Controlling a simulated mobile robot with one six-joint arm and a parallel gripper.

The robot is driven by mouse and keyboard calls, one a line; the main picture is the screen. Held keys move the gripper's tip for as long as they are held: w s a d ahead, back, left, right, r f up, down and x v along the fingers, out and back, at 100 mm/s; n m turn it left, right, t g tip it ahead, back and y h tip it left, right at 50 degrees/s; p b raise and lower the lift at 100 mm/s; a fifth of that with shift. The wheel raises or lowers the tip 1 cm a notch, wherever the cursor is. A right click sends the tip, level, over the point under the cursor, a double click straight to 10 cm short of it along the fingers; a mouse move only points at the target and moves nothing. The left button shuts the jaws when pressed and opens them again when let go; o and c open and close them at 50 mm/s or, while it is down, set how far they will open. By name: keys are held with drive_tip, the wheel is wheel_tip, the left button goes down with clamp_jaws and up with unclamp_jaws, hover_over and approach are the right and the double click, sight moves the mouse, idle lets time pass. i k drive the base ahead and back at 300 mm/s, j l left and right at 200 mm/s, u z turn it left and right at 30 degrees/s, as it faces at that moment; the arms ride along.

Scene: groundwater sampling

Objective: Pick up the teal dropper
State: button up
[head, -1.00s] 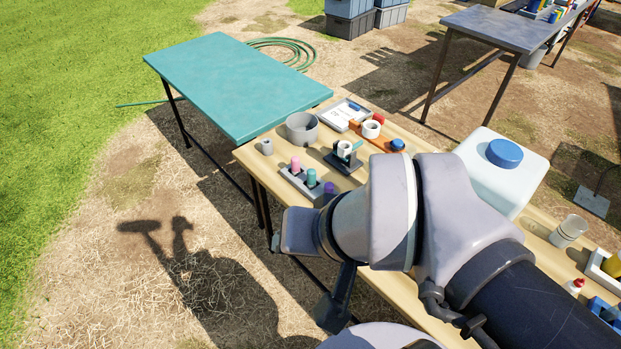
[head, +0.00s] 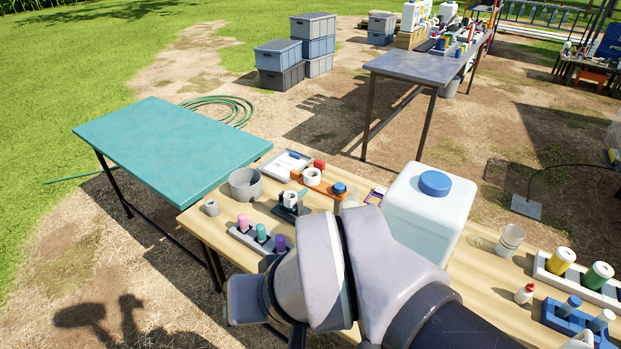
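A teal-capped piece (head: 262,233), which looks like the teal dropper, stands upright in a small grey rack (head: 240,236) on the wooden table's left part. A pink-capped piece (head: 243,222) stands to its left and a purple-capped piece (head: 279,243) to its right in the same rack. My arm's large grey links fill the lower middle, just in front of and to the right of the rack, and hide the table there. My gripper's fingers do not show in the head view.
A grey bowl (head: 245,184), a small grey cup (head: 211,208) and a dark stand with a white roll (head: 290,200) sit close behind the rack. A white jug with a blue cap (head: 433,215) stands to the right. The teal table (head: 170,145) at left is bare.

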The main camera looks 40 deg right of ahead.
sight(260, 228)
drive_tip(key=i+j+z, duration=0.1)
drive_tip(key=z, duration=0.35)
drive_tip(key=i+j+z, duration=0.2)
drive_tip(key=z, duration=0.2)
drive_tip(key=i+j+z, duration=0.25)
drive_tip(key=z, duration=0.2)
drive_tip(key=i+j+z, duration=0.15)
drive_tip(key=j+z, duration=0.15)
drive_tip(key=z, duration=0.15)
drive_tip(key=j+z, duration=0.3)
drive_tip(key=z, duration=0.15)
drive_tip(key=i, duration=0.05)
